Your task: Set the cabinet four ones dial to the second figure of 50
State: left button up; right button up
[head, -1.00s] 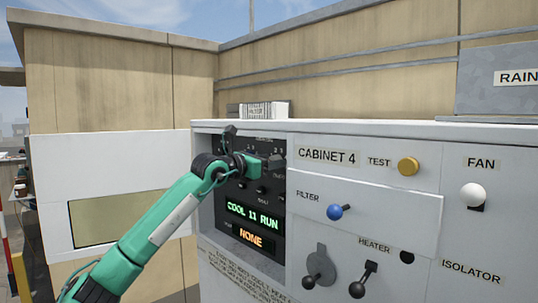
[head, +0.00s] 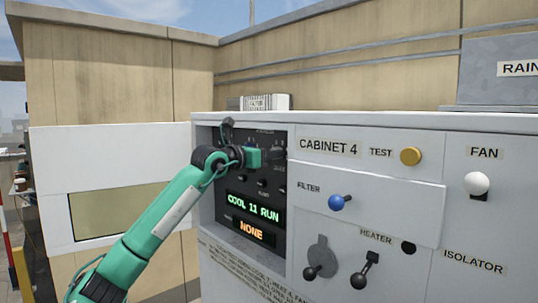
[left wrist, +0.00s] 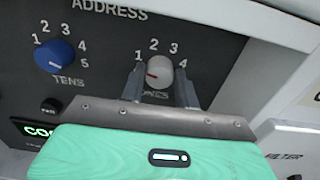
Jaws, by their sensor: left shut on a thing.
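The ones dial (left wrist: 160,72) is a pale grey knob on the dark address panel in the left wrist view, with the figures 1 to 4 showing around it. Its red mark points left, below the 1; any figure there is hidden by a finger. My left gripper (left wrist: 158,82) is shut on the dial, one finger on each side, partly covering the label below. In the head view my left gripper (head: 274,156) reaches into the control recess of cabinet four (head: 325,149) and hides the dial. My right gripper is not in view.
Below, green display (head: 253,208) reads COOL 11 RUN and amber display (head: 250,232) reads NONE.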

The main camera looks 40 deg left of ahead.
pick_arm(q)
jog(key=n+b, duration=0.3)
jog(key=n, duration=0.4)
jog(key=shift+f, duration=0.15)
jog(key=shift+n, duration=0.4)
jog(key=o, duration=0.8)
jog(key=shift+o, duration=0.9)
